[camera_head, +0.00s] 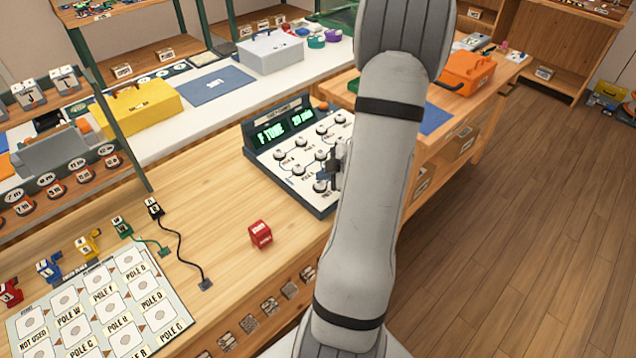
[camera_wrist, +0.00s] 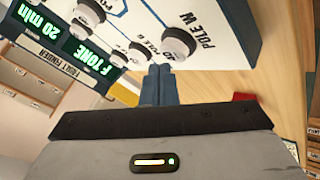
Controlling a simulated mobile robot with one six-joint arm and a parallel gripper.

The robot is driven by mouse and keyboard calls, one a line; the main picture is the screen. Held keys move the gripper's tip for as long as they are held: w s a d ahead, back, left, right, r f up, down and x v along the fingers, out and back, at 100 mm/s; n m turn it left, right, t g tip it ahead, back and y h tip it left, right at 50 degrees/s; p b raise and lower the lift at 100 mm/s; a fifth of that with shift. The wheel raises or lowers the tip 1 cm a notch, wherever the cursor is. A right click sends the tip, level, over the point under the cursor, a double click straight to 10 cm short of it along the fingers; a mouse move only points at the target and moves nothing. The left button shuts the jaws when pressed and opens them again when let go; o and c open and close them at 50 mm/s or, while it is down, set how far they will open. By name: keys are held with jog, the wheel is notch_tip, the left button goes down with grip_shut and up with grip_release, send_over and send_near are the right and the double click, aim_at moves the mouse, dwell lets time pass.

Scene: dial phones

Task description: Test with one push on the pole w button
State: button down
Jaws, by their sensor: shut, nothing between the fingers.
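The fault finder panel (camera_head: 262,150) stands on the wooden bench, with a white face of black-and-white round buttons and a lit green display reading "F TONE 20 min". The pole W button (camera_wrist: 178,42) is a white-capped round button with the label "POLE W" beside it. My gripper (camera_wrist: 160,70) is shut and empty. Its fingertips lie just below the pole W button in the wrist view; I cannot tell whether they touch the panel. In the head view my gripper (camera_head: 336,170) is over the panel's right side, and my arm hides part of that side.
A red block (camera_head: 260,234) lies on the bench in front of the panel. A black clip (camera_head: 154,208) with a cable lies left of it. A labelled pole chart (camera_head: 100,305) covers the front left.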

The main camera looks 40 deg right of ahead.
aim_at(324, 184)
jog(key=shift+f, duration=0.35)
jog(key=shift+f+b, duration=0.3)
dwell(0.4)
jog(key=shift+r+p, duration=0.75)
jog(key=shift+p, duration=0.1)
notch_tip(324, 184, up, 6)
jog(key=p, duration=0.6)
dwell(0.5)
jog(key=shift+w, duration=0.1)
